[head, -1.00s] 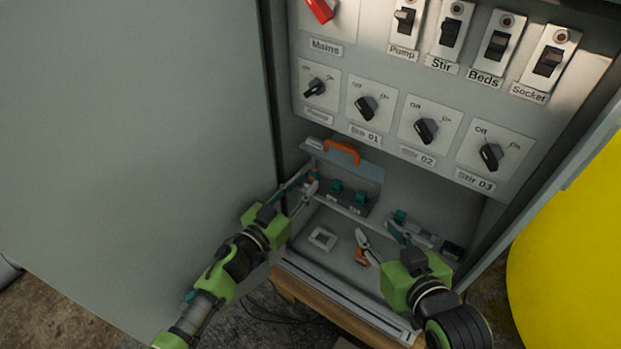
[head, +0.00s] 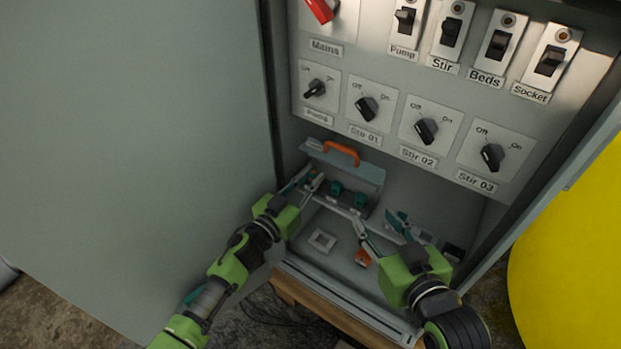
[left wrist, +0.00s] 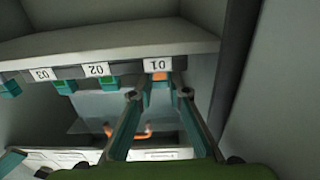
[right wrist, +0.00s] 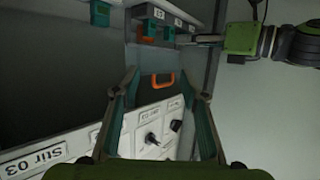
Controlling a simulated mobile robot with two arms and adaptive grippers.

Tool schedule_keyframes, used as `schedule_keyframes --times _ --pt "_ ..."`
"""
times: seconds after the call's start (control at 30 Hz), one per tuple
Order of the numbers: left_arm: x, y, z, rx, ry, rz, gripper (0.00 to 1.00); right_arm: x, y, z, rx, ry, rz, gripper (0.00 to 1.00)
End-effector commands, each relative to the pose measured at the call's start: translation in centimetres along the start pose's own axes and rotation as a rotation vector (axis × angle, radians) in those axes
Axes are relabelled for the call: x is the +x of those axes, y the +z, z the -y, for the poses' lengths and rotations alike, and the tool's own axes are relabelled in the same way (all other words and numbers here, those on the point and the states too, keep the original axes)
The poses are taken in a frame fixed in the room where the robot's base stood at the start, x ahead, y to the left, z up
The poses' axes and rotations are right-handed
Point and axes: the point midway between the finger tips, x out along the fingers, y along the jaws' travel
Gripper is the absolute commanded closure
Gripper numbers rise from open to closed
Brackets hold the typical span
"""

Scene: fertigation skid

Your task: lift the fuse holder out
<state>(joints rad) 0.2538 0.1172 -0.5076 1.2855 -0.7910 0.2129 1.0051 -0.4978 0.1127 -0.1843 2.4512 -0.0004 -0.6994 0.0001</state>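The holder at tag 01 (left wrist: 160,83) shows orange between my left fingertips; the holders at 02 (left wrist: 109,82) and 03 (left wrist: 65,86) are teal. Two teal holders also show in the head view (head: 336,187). My left gripper (head: 312,177) is at the left end of the row. Its fingers (left wrist: 158,96) stand apart on either side of holder 01, with gaps visible. My right gripper (head: 376,222) is open and empty, right of the block; its spread fingers show in the right wrist view (right wrist: 158,76).
A clear raised cover with an orange handle (head: 342,152) stands behind the row. The switch panel (head: 385,135) overhangs above. A pale square frame (head: 322,240) and a small orange item (head: 362,258) lie on the cabinet floor. The cabinet wall is close on the left.

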Motion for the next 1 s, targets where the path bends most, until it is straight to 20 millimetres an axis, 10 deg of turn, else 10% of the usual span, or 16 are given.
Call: schedule_keyframes --times 1.0 --pt "0.0 -1.0 0.0 0.0 0.0 0.0 1.0 -1.5 5.1 -0.8 0.003 0.017 0.234 0.6"
